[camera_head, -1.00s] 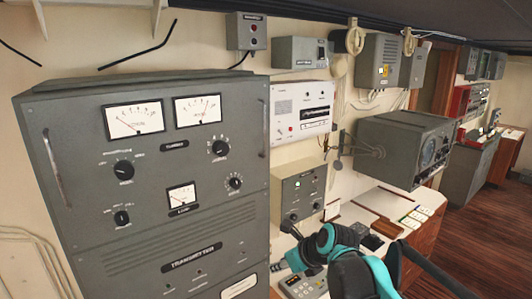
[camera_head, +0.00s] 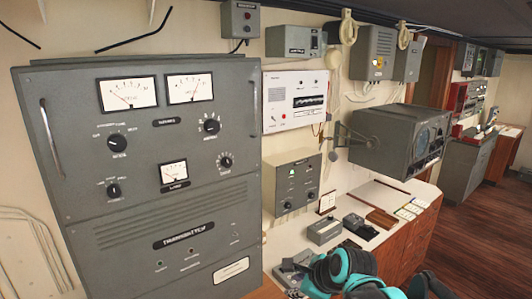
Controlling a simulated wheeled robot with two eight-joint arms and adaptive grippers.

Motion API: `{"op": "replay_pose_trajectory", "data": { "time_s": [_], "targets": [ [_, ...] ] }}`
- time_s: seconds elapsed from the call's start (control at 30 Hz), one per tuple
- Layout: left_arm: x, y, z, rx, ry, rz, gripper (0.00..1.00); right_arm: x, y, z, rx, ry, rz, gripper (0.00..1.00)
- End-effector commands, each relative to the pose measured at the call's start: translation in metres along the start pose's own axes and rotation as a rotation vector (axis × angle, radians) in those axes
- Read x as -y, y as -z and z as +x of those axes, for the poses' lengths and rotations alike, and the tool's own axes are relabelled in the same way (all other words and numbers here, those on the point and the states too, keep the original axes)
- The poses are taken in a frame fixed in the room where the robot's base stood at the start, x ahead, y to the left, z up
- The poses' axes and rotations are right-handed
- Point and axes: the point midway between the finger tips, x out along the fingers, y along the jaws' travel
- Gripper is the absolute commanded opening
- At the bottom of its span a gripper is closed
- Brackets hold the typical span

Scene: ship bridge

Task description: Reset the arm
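My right arm, black and teal, comes in at the bottom edge, right of centre. My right gripper (camera_head: 325,273) is at its left end, in front of the desk. It is small, dark and seen end-on among the arm links, so I cannot tell whether its fingers are open or shut. I see nothing clearly held in it. My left arm and gripper are not in view.
A large grey transmitter cabinet (camera_head: 140,215) fills the left. A white desk (camera_head: 365,240) with small devices and papers runs along the wall. A grey screen unit (camera_head: 385,150) juts out above it. Open wooden floor (camera_head: 480,225) lies at the right.

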Motion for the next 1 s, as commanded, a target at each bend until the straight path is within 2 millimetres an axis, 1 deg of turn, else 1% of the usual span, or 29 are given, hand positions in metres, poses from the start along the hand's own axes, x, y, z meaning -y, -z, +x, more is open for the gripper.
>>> {"op": "replay_pose_trajectory", "data": {
  "time_s": [0.03,0.17,0.27,0.3,0.37,0.4,0.5,0.6,0.7,0.8,1.0],
  "targets": [
    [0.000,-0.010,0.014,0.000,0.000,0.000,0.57,-0.012,0.016,0.009,-0.012,0.006,-0.079,0.28],
    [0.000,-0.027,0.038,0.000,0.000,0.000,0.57,-0.041,0.055,0.020,-0.054,0.018,-0.359,0.28],
    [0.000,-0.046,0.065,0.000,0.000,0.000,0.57,-0.073,0.097,0.035,-0.103,0.018,-0.660,0.28],
    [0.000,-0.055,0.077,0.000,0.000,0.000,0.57,-0.088,0.116,0.042,-0.126,0.013,-0.797,0.28],
    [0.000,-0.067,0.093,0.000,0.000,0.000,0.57,-0.109,0.143,0.053,-0.162,0.000,-1.004,0.28],
    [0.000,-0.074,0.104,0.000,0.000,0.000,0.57,-0.123,0.162,0.060,-0.186,-0.012,-1.140,0.28],
    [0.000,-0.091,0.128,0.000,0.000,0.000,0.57,-0.155,0.203,0.077,-0.240,-0.055,-1.460,0.28],
    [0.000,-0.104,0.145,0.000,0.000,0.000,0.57,-0.179,0.236,0.090,-0.281,-0.104,-1.722,0.28],
    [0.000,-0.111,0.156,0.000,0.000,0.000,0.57,-0.196,0.258,0.100,-0.308,-0.147,-1.906,0.28],
    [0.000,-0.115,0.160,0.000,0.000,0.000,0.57,-0.203,0.269,0.103,-0.322,-0.174,-2.011,0.28],
    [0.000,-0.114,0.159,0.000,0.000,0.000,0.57,-0.204,0.271,0.102,-0.327,-0.186,-2.053,0.28]
  ]
}}
